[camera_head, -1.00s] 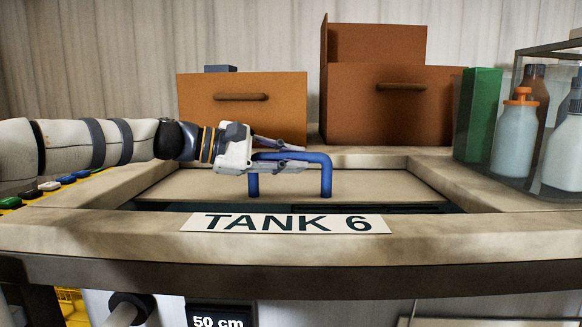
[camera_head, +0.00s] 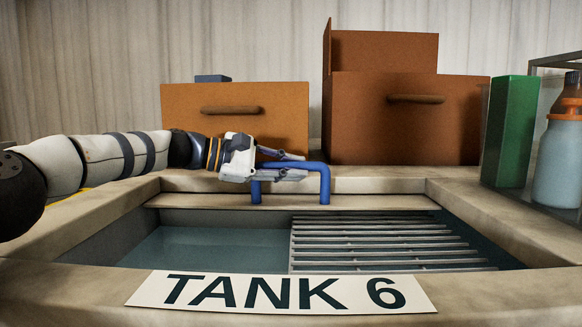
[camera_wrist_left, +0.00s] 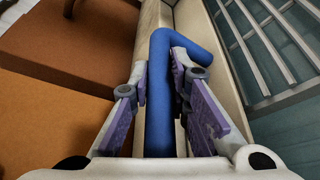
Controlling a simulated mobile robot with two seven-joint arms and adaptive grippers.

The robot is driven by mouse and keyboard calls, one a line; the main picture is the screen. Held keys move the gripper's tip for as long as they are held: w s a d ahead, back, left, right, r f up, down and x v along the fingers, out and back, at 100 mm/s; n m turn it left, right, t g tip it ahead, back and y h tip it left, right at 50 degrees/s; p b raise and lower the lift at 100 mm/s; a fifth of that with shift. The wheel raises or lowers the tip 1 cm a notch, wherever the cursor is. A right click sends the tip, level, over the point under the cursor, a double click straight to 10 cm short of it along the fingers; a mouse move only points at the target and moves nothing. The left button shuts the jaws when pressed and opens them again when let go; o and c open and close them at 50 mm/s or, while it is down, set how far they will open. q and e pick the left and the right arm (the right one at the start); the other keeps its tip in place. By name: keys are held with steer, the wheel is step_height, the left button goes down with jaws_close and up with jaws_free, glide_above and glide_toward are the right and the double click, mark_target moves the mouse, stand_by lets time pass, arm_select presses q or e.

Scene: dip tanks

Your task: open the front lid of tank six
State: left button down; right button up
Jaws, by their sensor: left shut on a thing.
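Tank six's pale rim bears the label "TANK 6" (camera_head: 282,293) at the front. Its front lid (camera_head: 385,202) shows only as a narrow pale strip along the back of the opening. The opening in front of it is uncovered, with blue-grey water (camera_head: 205,248) at left and a slatted metal rack (camera_head: 385,248) at right. A blue bar handle (camera_head: 325,184) stands upright on the lid. My left gripper (camera_head: 305,164) is shut on the handle's top bar; in the left wrist view its fingers (camera_wrist_left: 160,85) lie either side of the blue bar (camera_wrist_left: 159,135). My right gripper is out of view.
Two brown boxes with handles, a left one (camera_head: 180,120) and a larger right one (camera_head: 400,130), stand just behind the tank's back rim, close to my left gripper. A green box (camera_head: 512,130) and an orange-capped bottle (camera_head: 559,165) stand at the right.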

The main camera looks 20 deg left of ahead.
arm_select(q)
steer(key=c, duration=1.5)
jaws_free()
steer(key=shift+s+a, duration=0.1)
steer(key=v, duration=1.1)
steer(key=shift+s+a+r, duration=0.1)
steer(key=shift+s+a, duration=0.1)
steer(key=shift+a, duration=0.1)
